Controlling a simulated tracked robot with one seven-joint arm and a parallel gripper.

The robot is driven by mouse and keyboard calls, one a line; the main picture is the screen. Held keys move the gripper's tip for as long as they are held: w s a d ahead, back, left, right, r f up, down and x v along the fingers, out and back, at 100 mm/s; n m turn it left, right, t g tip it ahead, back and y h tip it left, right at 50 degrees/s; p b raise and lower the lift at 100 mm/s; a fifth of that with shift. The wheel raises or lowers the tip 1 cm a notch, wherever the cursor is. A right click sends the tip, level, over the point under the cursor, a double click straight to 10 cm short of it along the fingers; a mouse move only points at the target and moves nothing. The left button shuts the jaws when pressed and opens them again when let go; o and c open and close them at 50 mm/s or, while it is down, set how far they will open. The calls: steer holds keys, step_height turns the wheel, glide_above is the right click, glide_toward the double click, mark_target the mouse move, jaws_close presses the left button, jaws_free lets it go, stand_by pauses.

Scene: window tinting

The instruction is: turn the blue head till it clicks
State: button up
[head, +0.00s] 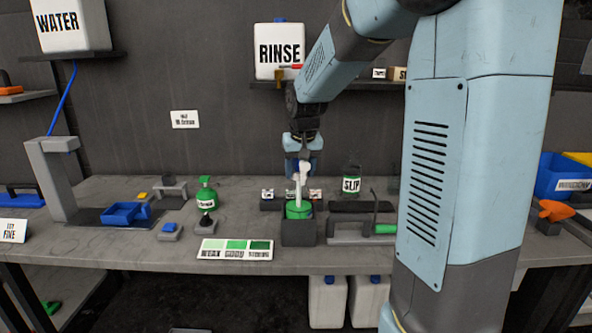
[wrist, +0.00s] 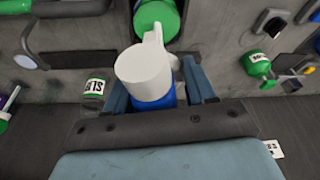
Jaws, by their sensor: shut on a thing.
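My gripper (head: 303,170) points down over the green container (head: 298,210), which stands in a dark block (head: 299,235) on the bench. In the wrist view, the bright blue head (wrist: 168,98) sits between my two fingers, and my gripper (wrist: 160,90) is shut on it. A white rounded body with a narrow spout-like part (wrist: 145,72) adjoins the blue head; the white part (head: 300,175) also shows below my gripper in the head view. The green container (wrist: 158,18) lies just beyond the white part. Whether the two touch I cannot tell.
A green bottle (head: 206,195) stands to the left, with a blue tray (head: 121,213) farther left. A SLIP jar (head: 351,182) is behind right. A clamp-like frame with a green handle (head: 385,229) lies right. A shade card (head: 235,249) lies at the front edge.

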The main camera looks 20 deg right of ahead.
steer(key=shift+m+h, duration=0.3)
steer(key=shift+m, duration=0.8)
steer(key=o, duration=1.1)
steer(key=shift+r, duration=0.1)
steer(key=v, duration=1.3)
steer(key=shift+a+r, duration=0.1)
steer(key=shift+r, duration=0.05)
steer(key=shift+s+r, duration=0.1)
steer(key=s+f+n, duration=0.1)
steer(key=s+f, duration=0.1)
steer(key=s, duration=0.6)
steer(key=s+f+n+t, duration=0.1)
steer(key=s+f, duration=0.2)
steer(key=s, duration=0.5)
steer(key=s+f+n+t+y, duration=0.1)
steer(key=s+f, duration=0.1)
steer(key=s, duration=0.6)
steer(key=shift+s+f, duration=0.15)
steer(key=shift+s, duration=0.15)
